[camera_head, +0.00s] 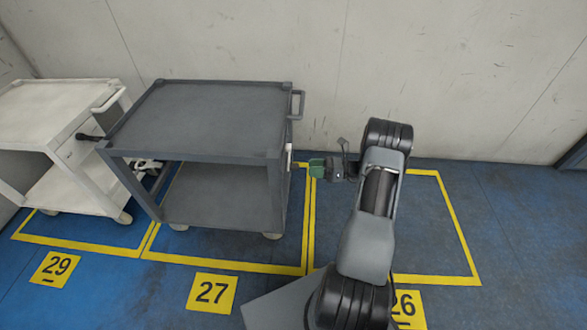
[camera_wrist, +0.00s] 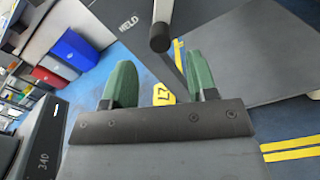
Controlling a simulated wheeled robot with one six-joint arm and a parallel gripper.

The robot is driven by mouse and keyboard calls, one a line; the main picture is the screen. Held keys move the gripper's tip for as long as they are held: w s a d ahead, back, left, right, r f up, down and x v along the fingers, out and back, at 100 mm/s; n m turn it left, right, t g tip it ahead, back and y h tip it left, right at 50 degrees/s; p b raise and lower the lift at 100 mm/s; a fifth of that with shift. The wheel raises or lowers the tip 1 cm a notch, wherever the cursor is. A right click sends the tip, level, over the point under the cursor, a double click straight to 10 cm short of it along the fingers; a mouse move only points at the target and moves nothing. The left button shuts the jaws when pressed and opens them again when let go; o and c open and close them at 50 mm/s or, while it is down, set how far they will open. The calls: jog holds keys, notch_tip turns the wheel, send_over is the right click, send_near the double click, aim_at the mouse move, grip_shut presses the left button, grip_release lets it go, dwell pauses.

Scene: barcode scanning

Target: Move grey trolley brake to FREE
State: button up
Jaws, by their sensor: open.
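The grey trolley (camera_head: 215,120) stands in the bay marked 27, its right side facing my arm. A pale brake part (camera_head: 288,157) shows on that side. In the wrist view a lever with a pale shaft and black knob (camera_wrist: 160,38) points down from the top edge, beside a dark panel lettered HELD (camera_wrist: 129,22). My gripper (camera_head: 314,168) is open and empty, just right of the trolley's side. In the wrist view its green fingers (camera_wrist: 158,82) are spread, and the knob appears above the gap between them. I cannot tell the exact distance. Any FREE lettering is hidden.
A white trolley (camera_head: 60,108) stands to the left in bay 29, with a black-ended lever (camera_head: 88,137). A wall (camera_head: 230,40) is close behind. The yellow-outlined bay 26 (camera_head: 430,220) holds no trolley. Coloured bins (camera_wrist: 75,48) show at left in the wrist view.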

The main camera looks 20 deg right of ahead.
aim_at(294, 167)
jog(key=b+x, duration=0.1)
jog(key=x, duration=0.6)
jog(key=shift+w+a, duration=0.1)
jog(key=shift+a, duration=0.05)
